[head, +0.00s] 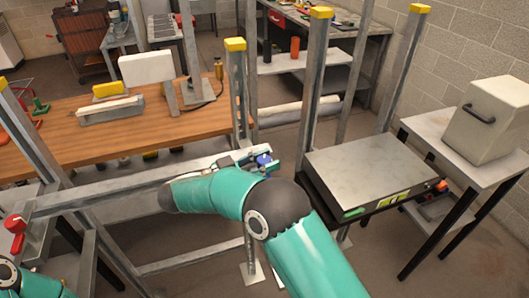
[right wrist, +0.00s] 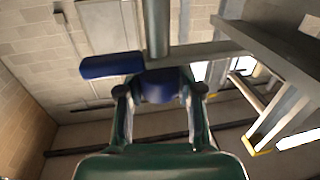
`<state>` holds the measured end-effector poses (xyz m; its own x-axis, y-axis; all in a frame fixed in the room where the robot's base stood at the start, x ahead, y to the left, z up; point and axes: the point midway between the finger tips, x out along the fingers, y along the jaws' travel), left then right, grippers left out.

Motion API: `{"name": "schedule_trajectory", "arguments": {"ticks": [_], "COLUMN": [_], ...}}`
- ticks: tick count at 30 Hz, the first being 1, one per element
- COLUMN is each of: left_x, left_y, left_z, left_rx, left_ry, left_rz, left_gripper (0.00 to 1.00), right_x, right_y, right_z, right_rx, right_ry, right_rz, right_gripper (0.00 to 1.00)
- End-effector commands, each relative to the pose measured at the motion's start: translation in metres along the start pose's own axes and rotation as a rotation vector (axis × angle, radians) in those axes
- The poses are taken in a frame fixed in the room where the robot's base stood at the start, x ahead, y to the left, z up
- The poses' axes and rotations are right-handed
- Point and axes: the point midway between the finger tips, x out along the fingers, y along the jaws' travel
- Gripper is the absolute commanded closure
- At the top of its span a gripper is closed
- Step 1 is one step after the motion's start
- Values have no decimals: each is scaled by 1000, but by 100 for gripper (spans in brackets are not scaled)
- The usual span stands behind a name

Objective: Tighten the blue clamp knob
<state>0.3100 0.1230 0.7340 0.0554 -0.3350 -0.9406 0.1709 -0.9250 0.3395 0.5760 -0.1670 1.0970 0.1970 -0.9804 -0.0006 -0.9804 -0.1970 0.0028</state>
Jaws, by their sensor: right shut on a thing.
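The blue clamp knob (right wrist: 160,86) sits between the two fingers of my right gripper (right wrist: 160,98) in the right wrist view. The gripper is shut on it. A longer blue piece (right wrist: 112,65) extends to the left beside the knob. A grey metal post (right wrist: 157,28) rises just behind the knob. In the head view, the blue knob (head: 264,159) shows small beside my right gripper (head: 250,158), at the right end of the pale horizontal beam (head: 120,183). My forearm partly hides this area. My left gripper is not in view; only part of my left arm shows at bottom left.
A wooden workbench (head: 60,150) carries a yellow-topped tool. A red knob (head: 15,224) is on the frame at left. A grey slab (head: 365,170) on a stand is close to the right of my gripper. Upright posts with yellow caps surround the area.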

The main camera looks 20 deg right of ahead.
Motion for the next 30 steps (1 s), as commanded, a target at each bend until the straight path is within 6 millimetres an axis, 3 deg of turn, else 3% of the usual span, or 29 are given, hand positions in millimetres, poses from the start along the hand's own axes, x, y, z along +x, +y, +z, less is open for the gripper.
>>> {"name": "schedule_trajectory", "arguments": {"ticks": [14, 15, 19, 30], "left_x": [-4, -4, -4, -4], "left_y": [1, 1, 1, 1], "left_z": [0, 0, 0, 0], "left_rx": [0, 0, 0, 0], "left_ry": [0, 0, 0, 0], "left_rz": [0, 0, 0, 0], "left_gripper": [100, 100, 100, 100], "right_x": [1, 1, 1, 1], "right_y": [-1, -1, -1, 0], "right_z": [-3, -3, -3, -1], "right_rx": [8, 9, 7, 3], "right_ry": [3, 3, 2, 1], "right_rz": [15, 15, 15, 15], "right_gripper": [99, 60, 38, 38]}}
